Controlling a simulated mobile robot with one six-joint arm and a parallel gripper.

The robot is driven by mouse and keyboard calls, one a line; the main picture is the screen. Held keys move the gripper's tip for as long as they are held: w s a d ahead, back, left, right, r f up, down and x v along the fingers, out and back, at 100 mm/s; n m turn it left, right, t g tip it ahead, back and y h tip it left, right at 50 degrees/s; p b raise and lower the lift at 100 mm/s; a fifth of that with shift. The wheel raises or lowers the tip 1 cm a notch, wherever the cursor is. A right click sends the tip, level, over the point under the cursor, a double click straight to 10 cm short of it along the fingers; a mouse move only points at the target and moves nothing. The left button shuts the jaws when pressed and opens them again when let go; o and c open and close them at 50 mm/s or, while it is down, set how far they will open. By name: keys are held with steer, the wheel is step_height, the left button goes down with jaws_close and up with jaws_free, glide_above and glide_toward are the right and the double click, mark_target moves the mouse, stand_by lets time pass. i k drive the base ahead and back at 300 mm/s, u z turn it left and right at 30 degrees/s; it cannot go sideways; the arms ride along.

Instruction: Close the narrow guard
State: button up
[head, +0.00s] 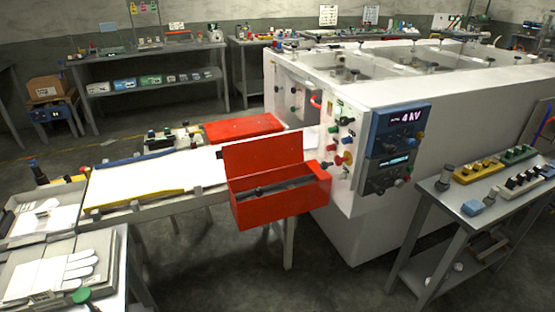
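A red guard box (280,203) sits at the near side of the conveyor, against the end of the white machine. Its red lid (262,152) stands raised, and the dark inside of the box shows below it. A second red guard (243,126) at the far side of the conveyor looks flat and shut. No label shows which of the two is the narrow one; the raised lid is on the near one. My gripper is not in view.
The white machine (440,100) carries a blue control panel (400,130) and several knobs by the near guard. A white sheet (150,178) lies on the conveyor. A side table (480,208) stands at right, a glove tray (50,278) at lower left. Floor in front is clear.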

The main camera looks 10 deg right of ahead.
mark_target(275, 151)
steer(key=z, duration=0.05)
steer(key=k, duration=0.45)
steer(key=u, duration=0.35)
steer(key=i, duration=0.9)
steer(key=u, duration=0.8)
